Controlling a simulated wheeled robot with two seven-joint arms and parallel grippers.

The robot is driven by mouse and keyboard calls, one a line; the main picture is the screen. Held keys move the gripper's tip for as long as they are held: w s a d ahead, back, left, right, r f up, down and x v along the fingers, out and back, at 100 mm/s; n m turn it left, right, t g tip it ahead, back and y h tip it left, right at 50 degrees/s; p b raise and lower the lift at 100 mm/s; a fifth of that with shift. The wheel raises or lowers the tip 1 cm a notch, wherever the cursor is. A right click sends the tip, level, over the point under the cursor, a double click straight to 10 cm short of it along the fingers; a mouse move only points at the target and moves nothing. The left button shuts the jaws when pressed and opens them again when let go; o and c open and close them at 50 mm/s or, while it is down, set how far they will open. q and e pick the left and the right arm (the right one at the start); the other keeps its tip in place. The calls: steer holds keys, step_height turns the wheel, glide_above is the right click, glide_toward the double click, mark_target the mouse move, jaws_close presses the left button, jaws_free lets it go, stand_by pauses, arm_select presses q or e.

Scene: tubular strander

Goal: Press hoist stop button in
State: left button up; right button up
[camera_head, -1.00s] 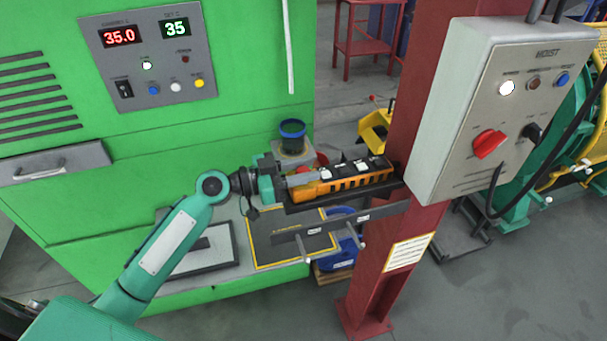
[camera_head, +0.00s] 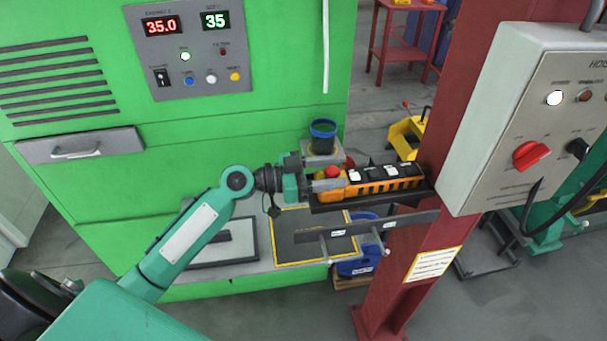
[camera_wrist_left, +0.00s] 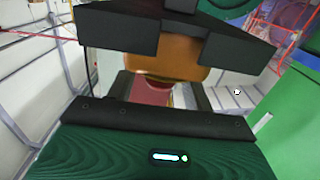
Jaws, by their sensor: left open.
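The hoist pendant (camera_head: 385,186) is an orange body with black and white buttons on top. It lies on a dark shelf bracket beside the red post. A red round button (camera_head: 333,172), which looks like the stop button, shows at its left end. My left gripper (camera_head: 332,184) is open at that end, its fingers close to the red button; I cannot tell whether they touch. In the left wrist view, an orange surface (camera_wrist_left: 160,58) shows beyond the dark fingers, with a dull red patch (camera_wrist_left: 150,92) below it. My right gripper is not in view.
A grey box marked HOIST (camera_head: 490,140) with a red knob (camera_head: 531,154) hangs on the red post (camera_head: 400,250) at right. A green cabinet (camera_head: 110,170) stands behind my left arm. A blue-rimmed cup (camera_head: 322,130) stands just behind the gripper.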

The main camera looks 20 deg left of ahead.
arm_select(q)
steer(key=b+v, duration=0.6)
steer(key=v, duration=0.7)
steer(key=shift+f, duration=0.1)
steer(key=shift+s+a, duration=0.1)
